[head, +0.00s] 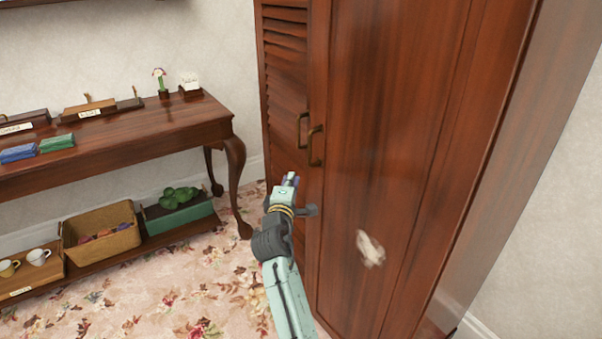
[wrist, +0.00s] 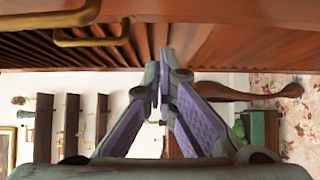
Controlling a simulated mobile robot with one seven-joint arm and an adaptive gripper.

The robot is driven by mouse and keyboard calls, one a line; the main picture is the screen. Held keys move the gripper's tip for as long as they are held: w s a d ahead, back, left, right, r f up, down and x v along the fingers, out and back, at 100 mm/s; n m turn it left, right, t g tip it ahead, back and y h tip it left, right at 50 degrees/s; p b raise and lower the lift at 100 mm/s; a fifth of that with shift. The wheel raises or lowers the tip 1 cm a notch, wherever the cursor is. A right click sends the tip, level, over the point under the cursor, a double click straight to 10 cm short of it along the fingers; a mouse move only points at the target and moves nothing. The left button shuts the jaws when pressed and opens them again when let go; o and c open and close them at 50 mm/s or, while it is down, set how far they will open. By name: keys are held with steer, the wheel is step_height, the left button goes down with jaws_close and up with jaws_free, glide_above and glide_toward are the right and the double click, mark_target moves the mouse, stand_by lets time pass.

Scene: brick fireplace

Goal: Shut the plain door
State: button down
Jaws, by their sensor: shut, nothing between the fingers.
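The plain door (head: 375,130) is the smooth reddish-brown right-hand door of a tall wooden wardrobe, with a brass handle (head: 316,146) near its left edge. It looks shut or nearly shut; I cannot tell whether a small gap remains. The louvred door (head: 284,60) stands to its left with its own brass handle (head: 302,130). My gripper (head: 291,180) is shut and empty, below the handles, in front of the louvred door near the plain door's left edge. In the wrist view its fingertips (wrist: 163,63) are close to the wood; contact is unclear.
A wooden side table (head: 130,138) stands left, with small boxes on top. Its lower shelf holds a wicker basket (head: 102,236), a green box (head: 180,215) and mugs (head: 38,257). Floral carpet (head: 190,290) is clear before the wardrobe. A pale patch (head: 370,250) shows on the plain door.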

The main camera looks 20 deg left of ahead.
steer(key=w+d, duration=0.2)
steer(key=shift+w+d+p, duration=0.1)
steer(key=shift+w+p, duration=0.3)
